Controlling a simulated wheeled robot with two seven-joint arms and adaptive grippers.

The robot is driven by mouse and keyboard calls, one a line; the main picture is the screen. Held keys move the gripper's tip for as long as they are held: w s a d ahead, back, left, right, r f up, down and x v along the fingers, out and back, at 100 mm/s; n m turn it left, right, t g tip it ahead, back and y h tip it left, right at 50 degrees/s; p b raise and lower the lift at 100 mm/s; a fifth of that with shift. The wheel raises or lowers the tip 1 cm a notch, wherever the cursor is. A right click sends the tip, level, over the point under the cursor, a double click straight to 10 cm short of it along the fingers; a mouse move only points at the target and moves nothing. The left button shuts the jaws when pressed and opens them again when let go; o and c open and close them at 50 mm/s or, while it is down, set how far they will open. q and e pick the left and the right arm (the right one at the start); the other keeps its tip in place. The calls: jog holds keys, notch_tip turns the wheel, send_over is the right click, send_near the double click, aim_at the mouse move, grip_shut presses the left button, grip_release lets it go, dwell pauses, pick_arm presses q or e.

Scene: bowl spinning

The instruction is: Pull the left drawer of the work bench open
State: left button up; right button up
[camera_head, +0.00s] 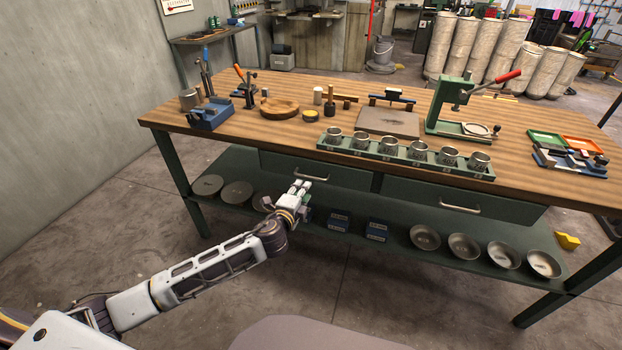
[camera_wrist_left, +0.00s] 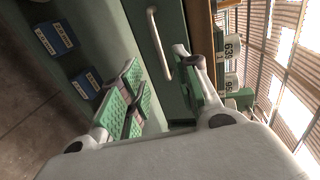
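The left drawer (camera_head: 348,176) is a dark green front under the bench top and appears closed. Its pale bar handle (camera_head: 311,175) shows just beyond my left gripper (camera_head: 298,190). In the left wrist view, my left gripper (camera_wrist_left: 156,60) is open, with green-padded fingers apart. The handle (camera_wrist_left: 157,38) runs into the gap between the fingertips, closer to the right-hand finger. The drawer front (camera_wrist_left: 172,25) lies behind it. I cannot tell whether the fingertips reach past the bar. Nothing is held. My right gripper is not in view.
The work bench (camera_head: 225,137) has a wooden top with a cup rack (camera_head: 400,158) at its front edge. A right drawer (camera_head: 510,210) has its own handle (camera_head: 459,208). The lower shelf (camera_head: 400,222) carries bowls, discs and blue boxes (camera_head: 338,219). The floor in front is clear.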

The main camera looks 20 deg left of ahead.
aim_at(311, 178)
pick_arm(q)
jog(key=b+x, duration=0.1)
jog(key=x, duration=0.9)
jog(key=shift+w, duration=0.2)
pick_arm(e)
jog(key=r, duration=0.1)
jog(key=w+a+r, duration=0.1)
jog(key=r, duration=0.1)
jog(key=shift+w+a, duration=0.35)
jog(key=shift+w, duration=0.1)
pick_arm(q)
jog(key=c, duration=0.5)
grip_shut()
